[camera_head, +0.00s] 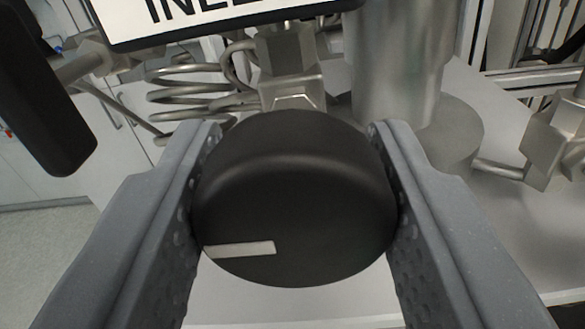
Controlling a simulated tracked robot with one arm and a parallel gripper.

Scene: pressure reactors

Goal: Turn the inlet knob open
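The inlet knob (300,200) is a round black knob in the middle of the view. A white pointer mark on its face points to the left, slightly downward. My gripper (294,190) has one grey finger on each side of the knob. Both fingers lie close against its rim, and they appear to be touching it. A sign (200,14) with the cut-off letters "INLE" hangs above the knob. The knob sits in front of a metal valve body (290,65).
A black handle (45,105) is at the upper left. Coiled metal tubing (185,95) lies behind the knob on the left. A metal cylinder (395,60) stands behind it on the right, with metal fittings (555,140) at the far right. White cabinets are in the background.

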